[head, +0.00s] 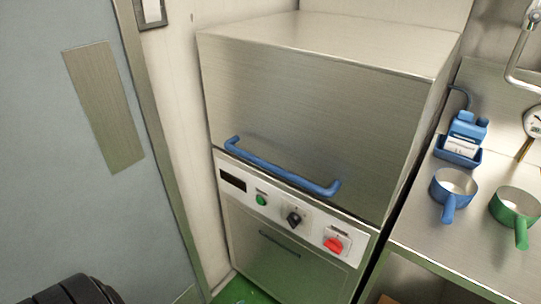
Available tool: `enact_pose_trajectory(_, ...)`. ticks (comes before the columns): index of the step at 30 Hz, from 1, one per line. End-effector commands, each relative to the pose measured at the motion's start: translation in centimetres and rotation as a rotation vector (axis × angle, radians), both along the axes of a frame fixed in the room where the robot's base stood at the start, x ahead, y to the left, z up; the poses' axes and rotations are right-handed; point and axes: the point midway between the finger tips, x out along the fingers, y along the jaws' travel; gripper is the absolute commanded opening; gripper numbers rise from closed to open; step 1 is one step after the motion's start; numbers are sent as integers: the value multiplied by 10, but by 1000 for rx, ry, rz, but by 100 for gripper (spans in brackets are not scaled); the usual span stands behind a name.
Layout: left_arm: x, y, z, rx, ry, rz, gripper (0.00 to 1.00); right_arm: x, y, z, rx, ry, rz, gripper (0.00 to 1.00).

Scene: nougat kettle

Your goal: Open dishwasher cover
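The dishwasher cover (318,122) is a large brushed-metal hood in the middle of the head view. It sits down against the control panel (272,205), so it looks closed. A blue bar handle (280,173) runs along its lower front edge. The panel below has a dark display, a green button, a black knob and a red switch. No gripper shows in the head view. A dark rounded part at the bottom left corner looks like a piece of mine, and nothing touches the handle.
A grey door (70,215) with a metal plate stands at the left. At the right, a steel counter (430,240) holds a blue pan (455,182), a green pan (517,203) and a blue device (464,135). A strip of green floor (238,291) shows in front.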

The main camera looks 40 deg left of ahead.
Motion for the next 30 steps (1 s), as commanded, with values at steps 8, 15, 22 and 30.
enact_pose_trajectory(8, 130, 57, 274, 527, -590, -259, 56, 0, -1, 30, -1, 0, 0, 0)
enact_pose_trajectory(15, 143, 57, 401, 828, -827, -348, 56, 0, -1, 38, -1, 0, 0, 0)
enact_pose_trajectory(22, 162, 56, 420, 863, -854, -353, 56, 0, -1, 46, -2, 0, 0, 0)
enact_pose_trajectory(30, 201, 55, 426, 859, -851, -353, 56, 0, -1, 56, -2, 0, 1, 0)
